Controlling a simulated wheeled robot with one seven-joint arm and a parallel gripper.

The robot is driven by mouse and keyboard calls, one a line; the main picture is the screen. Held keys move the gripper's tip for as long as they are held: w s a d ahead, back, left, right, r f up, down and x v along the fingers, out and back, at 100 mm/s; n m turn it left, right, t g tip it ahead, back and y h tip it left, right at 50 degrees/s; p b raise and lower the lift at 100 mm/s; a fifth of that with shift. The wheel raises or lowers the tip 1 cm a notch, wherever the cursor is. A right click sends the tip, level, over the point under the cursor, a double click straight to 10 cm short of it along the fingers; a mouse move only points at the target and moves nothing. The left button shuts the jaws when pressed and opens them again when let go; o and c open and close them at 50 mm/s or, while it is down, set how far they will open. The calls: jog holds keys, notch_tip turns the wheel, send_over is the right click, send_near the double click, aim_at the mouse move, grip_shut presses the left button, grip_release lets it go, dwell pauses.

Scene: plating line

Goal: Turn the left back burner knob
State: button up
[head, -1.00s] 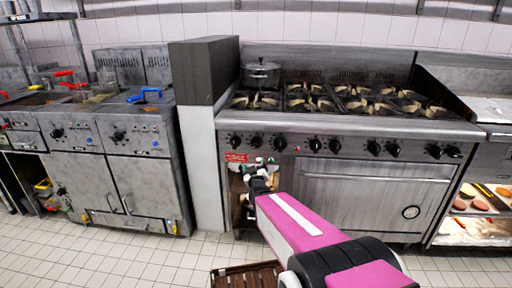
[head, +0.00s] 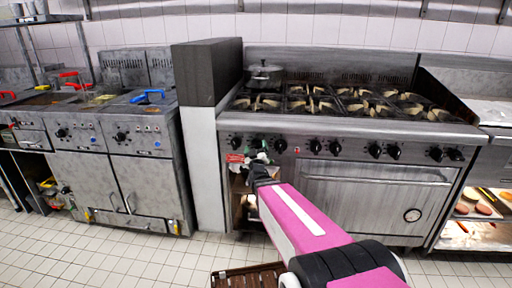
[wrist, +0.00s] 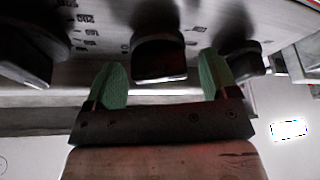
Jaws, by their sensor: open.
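The stove's front panel (head: 345,148) carries a row of black knobs. At its left end are a leftmost knob (head: 236,143), a second knob (head: 257,143) and a third knob (head: 280,145). No readable label shows which serves the left back burner. My gripper (head: 257,160) is just below and in front of the second knob. In the wrist view, its green fingertips (wrist: 162,80) are open, with one dark knob (wrist: 158,58) ahead in the gap between them. Contact with it cannot be told. Other knobs lie to either side, close to the fingers.
A lidded pot (head: 263,75) stands on the left back burner. A pillar (head: 205,150) stands left of the stove, with fryers (head: 120,150) beyond it. The oven handle (head: 375,180) sticks out below the panel. A brown slatted crate (head: 247,278) is on the floor.

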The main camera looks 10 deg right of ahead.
jog(key=shift+w+d+r, duration=0.1)
jog(key=shift+w+r, duration=0.15)
jog(key=shift+w, duration=0.4)
jog(key=c, duration=0.9)
